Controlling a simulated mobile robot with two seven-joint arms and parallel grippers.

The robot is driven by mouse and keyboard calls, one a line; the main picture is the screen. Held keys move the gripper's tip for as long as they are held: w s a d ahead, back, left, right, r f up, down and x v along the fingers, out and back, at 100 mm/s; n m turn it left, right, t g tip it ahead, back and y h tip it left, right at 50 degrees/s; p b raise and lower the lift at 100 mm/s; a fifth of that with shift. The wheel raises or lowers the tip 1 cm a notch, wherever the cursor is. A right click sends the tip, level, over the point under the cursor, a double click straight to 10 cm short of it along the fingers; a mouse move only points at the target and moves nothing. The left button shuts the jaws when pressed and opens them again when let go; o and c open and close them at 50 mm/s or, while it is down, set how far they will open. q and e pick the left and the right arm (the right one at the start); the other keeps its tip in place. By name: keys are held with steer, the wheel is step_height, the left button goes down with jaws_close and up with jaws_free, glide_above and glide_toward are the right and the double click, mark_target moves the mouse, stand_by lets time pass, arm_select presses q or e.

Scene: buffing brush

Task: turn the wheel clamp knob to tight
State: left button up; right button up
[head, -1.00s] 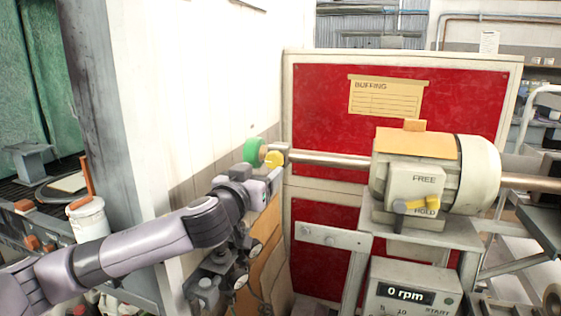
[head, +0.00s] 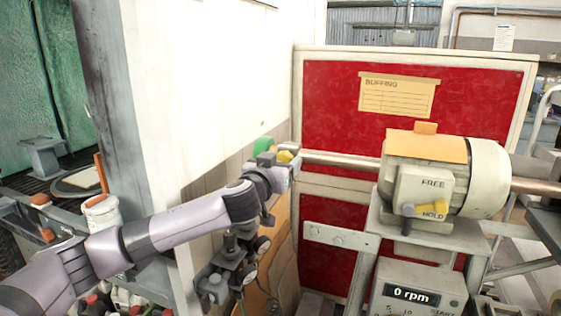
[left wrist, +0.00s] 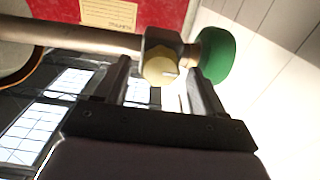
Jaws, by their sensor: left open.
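The yellow wheel clamp knob (head: 284,156) sits at the left end of the motor shaft (head: 335,159), beside a green wheel (head: 263,145). In the left wrist view the knob (left wrist: 160,71) is on a dark block (left wrist: 165,44), with the green wheel (left wrist: 217,54) to its right. My left gripper (head: 283,168) is at the knob in the head view. In the left wrist view its open fingers (left wrist: 162,85) reach up on either side of the knob; I cannot tell whether they touch it. My right gripper is in neither view.
The cream motor (head: 425,175) has a yellow lever (head: 431,209) by the HOLD label. A box below it reads 0 rpm (head: 410,295). A white wall (head: 210,90) stands close behind my left arm. A red panel (head: 340,110) is behind the shaft.

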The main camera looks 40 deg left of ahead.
arm_select(q)
steer(key=c, duration=1.1)
steer(key=shift+o, duration=0.2)
